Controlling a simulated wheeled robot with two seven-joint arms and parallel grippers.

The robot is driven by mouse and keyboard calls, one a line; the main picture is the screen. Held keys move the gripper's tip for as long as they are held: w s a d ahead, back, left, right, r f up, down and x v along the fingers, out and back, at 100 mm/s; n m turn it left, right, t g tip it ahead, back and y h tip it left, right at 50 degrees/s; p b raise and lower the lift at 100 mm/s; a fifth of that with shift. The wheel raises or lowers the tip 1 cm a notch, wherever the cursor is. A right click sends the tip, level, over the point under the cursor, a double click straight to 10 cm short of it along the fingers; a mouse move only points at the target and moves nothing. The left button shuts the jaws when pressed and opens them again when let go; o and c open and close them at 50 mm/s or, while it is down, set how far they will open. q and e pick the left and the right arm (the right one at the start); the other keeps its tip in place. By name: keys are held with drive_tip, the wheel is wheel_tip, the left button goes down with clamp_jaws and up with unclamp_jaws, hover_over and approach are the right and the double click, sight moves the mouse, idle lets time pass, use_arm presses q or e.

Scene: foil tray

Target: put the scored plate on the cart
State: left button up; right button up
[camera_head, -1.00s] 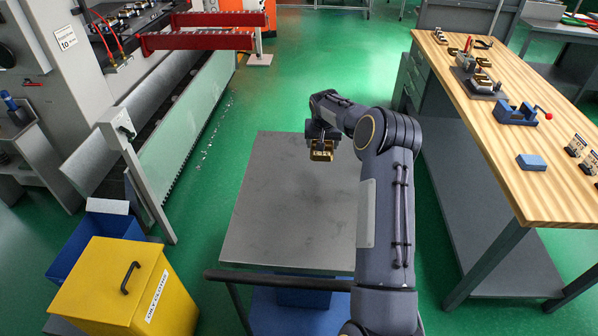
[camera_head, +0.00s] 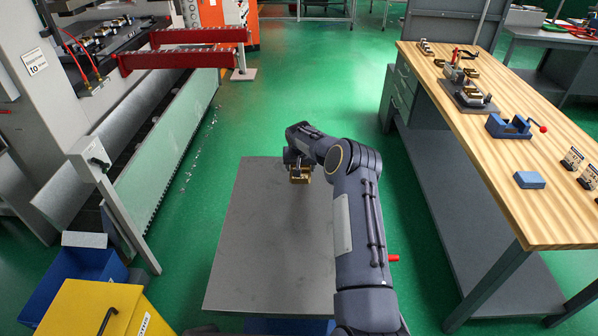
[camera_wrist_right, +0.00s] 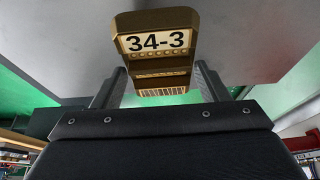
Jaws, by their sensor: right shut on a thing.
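The plate (camera_head: 300,177) is a small brass-coloured block held over the far part of the cart's grey top (camera_head: 268,255). In the right wrist view the plate (camera_wrist_right: 158,45) shows a pale label reading 34-3. My right gripper (camera_wrist_right: 160,85) is shut on it, with one finger on each side. I cannot see a score mark on it. Whether the plate touches the cart top or hangs above it, I cannot tell. My left gripper is not in view.
A wooden bench (camera_head: 500,150) on the right holds a blue vise (camera_head: 510,126), a blue block (camera_head: 529,180) and several brass pieces. A yellow bin (camera_head: 95,310) and blue bin (camera_head: 85,270) stand at lower left. A press stands at left. The cart top is otherwise clear.

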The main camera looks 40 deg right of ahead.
drive_tip(key=x, duration=0.3)
drive_tip(key=shift+s+a+f+b, duration=0.1)
drive_tip(key=shift+a+f+b, duration=0.15)
drive_tip(key=shift+b, duration=0.1)
drive_tip(key=shift+f, duration=0.15)
drive_tip(key=shift+s, duration=0.15)
drive_tip(key=o, duration=1)
drive_tip(key=shift+c, duration=0.2)
drive_tip(key=o, duration=0.4)
drive_tip(key=shift+a, duration=0.1)
